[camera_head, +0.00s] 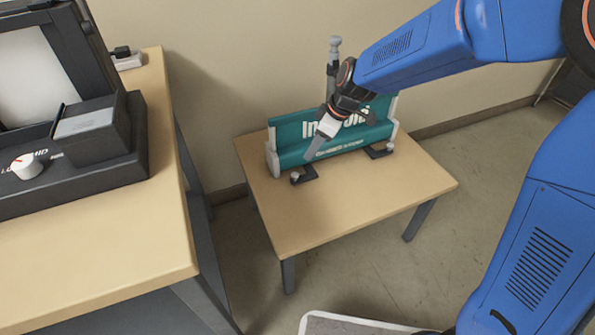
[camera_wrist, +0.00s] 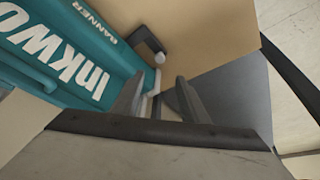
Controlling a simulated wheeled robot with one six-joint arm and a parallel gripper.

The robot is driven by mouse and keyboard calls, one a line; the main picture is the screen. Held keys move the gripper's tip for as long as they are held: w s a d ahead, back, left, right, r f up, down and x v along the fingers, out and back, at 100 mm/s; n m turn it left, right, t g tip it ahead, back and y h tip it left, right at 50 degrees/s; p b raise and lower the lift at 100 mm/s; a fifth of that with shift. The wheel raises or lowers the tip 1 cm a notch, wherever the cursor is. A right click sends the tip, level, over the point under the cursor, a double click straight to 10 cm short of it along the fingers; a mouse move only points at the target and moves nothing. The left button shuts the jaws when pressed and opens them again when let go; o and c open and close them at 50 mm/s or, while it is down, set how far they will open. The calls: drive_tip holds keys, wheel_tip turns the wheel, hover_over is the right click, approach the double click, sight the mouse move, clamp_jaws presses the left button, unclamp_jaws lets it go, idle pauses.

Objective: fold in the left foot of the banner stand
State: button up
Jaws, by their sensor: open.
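The teal banner stand (camera_head: 345,136) with pale end caps lies lengthwise on a small wooden table (camera_head: 345,210). Its left foot (camera_head: 310,172), a dark plate with a grey knob, sticks out from the front. The right foot (camera_head: 378,152) sticks out too. In the wrist view the banner (camera_wrist: 70,60) fills the upper left, and the left foot (camera_wrist: 148,42) shows beyond the fingertips with its pale knob. My gripper (camera_head: 311,153) is open in front of the banner, pointing down above the left foot. In the wrist view, a pale part shows between my fingers (camera_wrist: 155,92); contact cannot be told.
A larger desk (camera_head: 110,245) with a black laminator (camera_head: 70,160) stands at the left, with a gap to the small table. A wall (camera_head: 230,60) rises close behind the banner. The small table's front and right are clear. A white-edged panel (camera_head: 345,324) lies at the bottom.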

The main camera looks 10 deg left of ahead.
sight(295, 174)
drive_tip(key=x, duration=1.4)
drive_tip(key=shift+a+f, duration=0.1)
drive_tip(key=shift+f, duration=0.05)
clamp_jaws()
